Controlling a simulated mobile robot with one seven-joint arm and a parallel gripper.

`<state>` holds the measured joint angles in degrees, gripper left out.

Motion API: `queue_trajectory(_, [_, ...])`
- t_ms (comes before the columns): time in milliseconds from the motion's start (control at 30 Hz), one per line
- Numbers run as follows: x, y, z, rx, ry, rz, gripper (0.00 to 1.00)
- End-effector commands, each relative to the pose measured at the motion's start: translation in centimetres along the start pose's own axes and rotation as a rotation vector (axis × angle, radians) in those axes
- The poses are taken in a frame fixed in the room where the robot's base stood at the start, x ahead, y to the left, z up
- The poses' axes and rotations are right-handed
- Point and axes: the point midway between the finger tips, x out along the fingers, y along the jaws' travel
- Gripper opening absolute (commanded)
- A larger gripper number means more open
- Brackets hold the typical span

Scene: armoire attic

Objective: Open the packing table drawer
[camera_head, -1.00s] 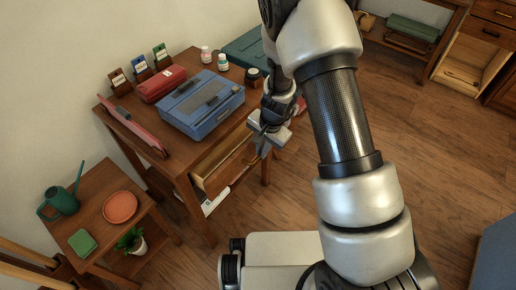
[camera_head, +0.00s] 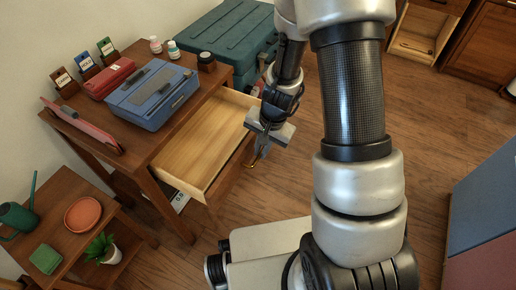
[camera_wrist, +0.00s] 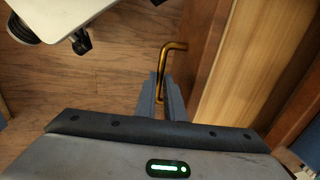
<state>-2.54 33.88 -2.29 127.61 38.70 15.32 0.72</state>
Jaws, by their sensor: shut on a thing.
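The packing table (camera_head: 150,150) stands at the left with its drawer (camera_head: 205,142) pulled well out. The drawer's bare wooden inside shows and looks empty. My gripper (camera_head: 264,152) is at the drawer's front, low on its outer side. In the wrist view my gripper (camera_wrist: 160,92) is shut on the brass drawer handle (camera_wrist: 172,50), a bent bar. The drawer's front edge and pale floor (camera_wrist: 238,70) lie just right of the handle in that view. Part of the handle is hidden between the fingers.
A blue case (camera_head: 152,94), a red case (camera_head: 109,77) and small bottles stand on the tabletop. A large teal case (camera_head: 228,45) is behind the table. A small side table (camera_head: 75,235) holds a plant and watering can. Wooden floor (camera_head: 425,130) is clear at the right.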

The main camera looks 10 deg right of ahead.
Motion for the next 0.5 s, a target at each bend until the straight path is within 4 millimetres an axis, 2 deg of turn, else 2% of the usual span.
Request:
queue_trajectory(167, [-0.08,-0.07,-0.04,-0.001,0.001,-0.001,0.0])
queue_trajectory(200, [-0.08,-0.07,-0.05,0.0,0.001,-0.001,0.14])
queue_trajectory(300, [-0.07,-0.07,-0.04,0.0,0.001,-0.001,0.28])
queue_trajectory(500, [-0.04,-0.05,-0.03,0.0,0.0,0.0,0.28])
